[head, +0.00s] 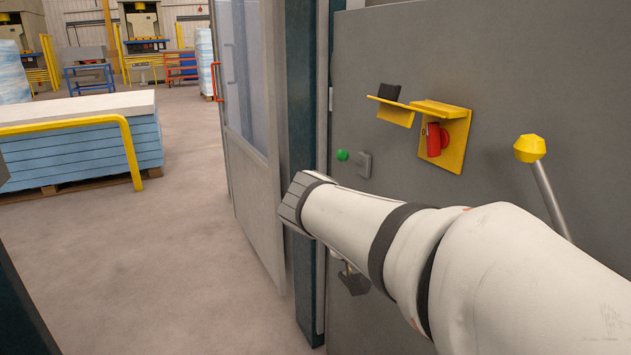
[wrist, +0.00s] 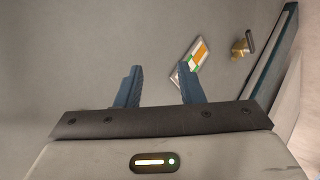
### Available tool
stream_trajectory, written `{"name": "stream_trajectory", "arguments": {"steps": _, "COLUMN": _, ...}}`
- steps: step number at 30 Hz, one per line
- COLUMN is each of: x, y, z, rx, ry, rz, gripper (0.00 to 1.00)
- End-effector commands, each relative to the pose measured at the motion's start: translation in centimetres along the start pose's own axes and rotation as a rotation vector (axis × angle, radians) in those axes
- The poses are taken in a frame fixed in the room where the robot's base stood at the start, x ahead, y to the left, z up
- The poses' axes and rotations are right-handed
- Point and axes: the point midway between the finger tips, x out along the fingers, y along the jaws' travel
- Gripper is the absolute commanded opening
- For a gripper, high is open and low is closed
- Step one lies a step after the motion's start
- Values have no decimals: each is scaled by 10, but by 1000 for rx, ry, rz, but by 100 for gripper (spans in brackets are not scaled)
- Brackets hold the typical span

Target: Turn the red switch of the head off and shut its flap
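The red switch (head: 435,140) sits on a yellow plate (head: 457,147) on the grey panel in the head view. The exact position of the switch knob is too small to read. My gripper (wrist: 160,86) shows in the wrist view with its two blue fingers apart and nothing between them. It faces the grey panel. The switch and flap do not show in the wrist view.
Left of the switch are a green button (head: 342,155) and a grey handle (head: 364,164). A lever with a yellow knob (head: 530,148) stands right. The wrist view shows a label (wrist: 192,62) and a brass fitting (wrist: 241,46). A glazed door (head: 245,90) lies left, beyond it open floor.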

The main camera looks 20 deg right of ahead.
Motion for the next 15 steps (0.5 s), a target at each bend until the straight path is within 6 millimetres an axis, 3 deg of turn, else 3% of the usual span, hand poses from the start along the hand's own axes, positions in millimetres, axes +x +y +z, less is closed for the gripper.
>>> {"name": "stream_trajectory", "arguments": {"steps": 1, "x": 20, "y": -3, "z": -4, "rx": 51, "ry": 55, "rz": 89, "gripper": 35}}
{"name": "stream_trajectory", "arguments": {"steps": 5, "x": 26, "y": 22, "z": -39, "rx": 208, "ry": 238, "rz": 310, "gripper": 35}}
{"name": "stream_trajectory", "arguments": {"steps": 9, "x": 16, "y": 44, "z": -70, "rx": 375, "ry": 466, "rz": 500, "gripper": 35}}
{"name": "stream_trajectory", "arguments": {"steps": 15, "x": -11, "y": 61, "z": -98, "rx": 537, "ry": 735, "rz": 645, "gripper": 35}}
